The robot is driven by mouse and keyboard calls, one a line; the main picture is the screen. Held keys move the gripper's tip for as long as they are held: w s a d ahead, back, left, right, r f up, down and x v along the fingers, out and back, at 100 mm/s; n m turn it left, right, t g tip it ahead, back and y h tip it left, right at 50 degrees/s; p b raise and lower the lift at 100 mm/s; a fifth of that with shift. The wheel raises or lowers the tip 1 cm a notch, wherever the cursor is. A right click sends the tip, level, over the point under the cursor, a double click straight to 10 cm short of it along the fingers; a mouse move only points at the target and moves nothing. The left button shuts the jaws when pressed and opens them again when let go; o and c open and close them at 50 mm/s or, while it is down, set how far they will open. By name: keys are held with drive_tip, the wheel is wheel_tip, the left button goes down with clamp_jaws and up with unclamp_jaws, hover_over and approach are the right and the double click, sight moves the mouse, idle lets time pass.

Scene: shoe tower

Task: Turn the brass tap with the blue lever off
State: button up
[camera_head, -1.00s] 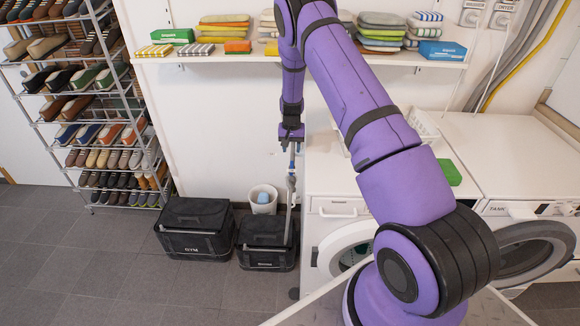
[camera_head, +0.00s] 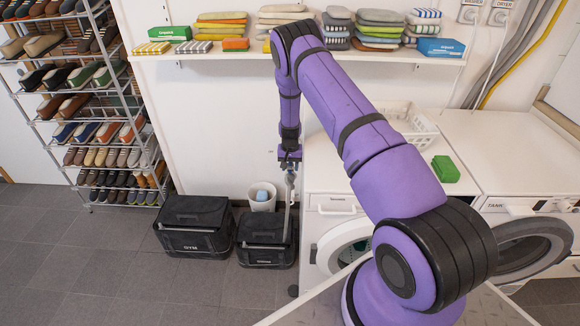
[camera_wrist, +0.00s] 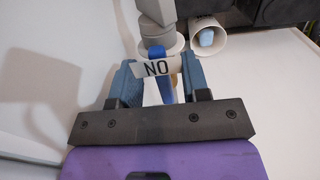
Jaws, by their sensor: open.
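The blue lever (camera_wrist: 163,88) of the tap lies between the two fingers of my gripper (camera_wrist: 158,64) in the wrist view. The fingers are open on either side of it, with a gap to each. A pale tag (camera_wrist: 144,70), reading "NO" in this view, covers part of the lever. A small brass-coloured patch (camera_wrist: 173,79) shows beside the lever; the rest of the tap body is hidden. A grey pipe (camera_wrist: 157,14) leads away above. In the head view my gripper (camera_head: 289,163) is at the top of the pipe, and the lever is too small to make out.
A white bin (camera_head: 262,204) with a blue item stands below, beside black bags (camera_head: 194,243) on the floor. A washing machine (camera_head: 334,205) stands close on the right. A shelf (camera_head: 210,53) of folded cloths hangs above. A shoe rack (camera_head: 75,175) is at the left.

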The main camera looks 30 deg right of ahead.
clamp_jaws()
